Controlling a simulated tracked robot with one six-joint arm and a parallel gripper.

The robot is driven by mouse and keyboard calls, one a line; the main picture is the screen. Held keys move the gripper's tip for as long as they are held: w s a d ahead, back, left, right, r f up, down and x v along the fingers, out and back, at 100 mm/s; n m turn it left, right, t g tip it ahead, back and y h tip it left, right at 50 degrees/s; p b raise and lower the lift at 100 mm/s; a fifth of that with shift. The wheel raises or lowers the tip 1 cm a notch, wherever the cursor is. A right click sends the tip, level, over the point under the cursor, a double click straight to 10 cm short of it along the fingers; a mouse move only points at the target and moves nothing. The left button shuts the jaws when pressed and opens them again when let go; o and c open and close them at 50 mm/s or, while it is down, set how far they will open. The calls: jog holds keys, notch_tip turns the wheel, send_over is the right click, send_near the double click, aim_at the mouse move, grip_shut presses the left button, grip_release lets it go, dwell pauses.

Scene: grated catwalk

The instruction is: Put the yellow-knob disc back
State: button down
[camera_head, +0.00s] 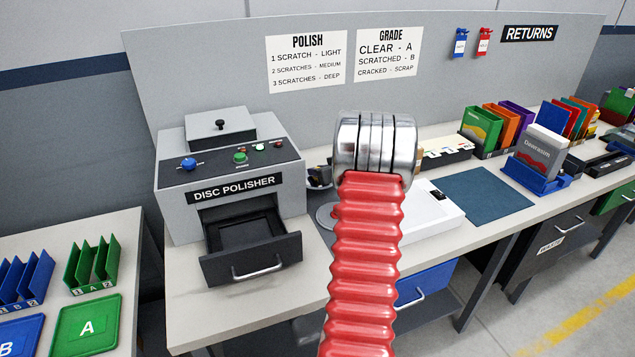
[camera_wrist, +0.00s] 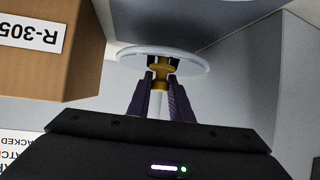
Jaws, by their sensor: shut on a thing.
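In the wrist view, my gripper (camera_wrist: 161,80) is shut on the yellow knob (camera_wrist: 160,66) of a pale, round disc (camera_wrist: 198,64). A white stem shows between the fingers. In the head view, my red ribbed arm hides the gripper. A grey round rim (camera_head: 325,216) shows just left of the arm on the bench; I cannot tell whether it is the same disc. The disc polisher (camera_head: 228,165) stands left of the arm with its dark front drawer (camera_head: 250,250) pulled out.
A brown box (camera_wrist: 75,70) marked R-305 is close beside the disc in the wrist view. A white tray (camera_head: 440,213) and blue mat (camera_head: 487,195) lie right of my arm. Coloured cases (camera_head: 483,130) stand further right. A green tray (camera_head: 86,325) is on the left table.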

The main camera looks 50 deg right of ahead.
jog(key=shift+f, duration=0.1)
jog(key=shift+f, duration=1.95)
jog(key=shift+f, duration=0.15)
jog(key=c, duration=1.6)
grip_release()
jog(key=shift+s+a+r, duration=0.1)
jog(key=shift+s+r, duration=0.3)
jog(key=shift+s, duration=0.1)
jog(key=v, duration=1.1)
jog(key=shift+s+f, duration=0.1)
jog(key=shift+s, duration=0.1)
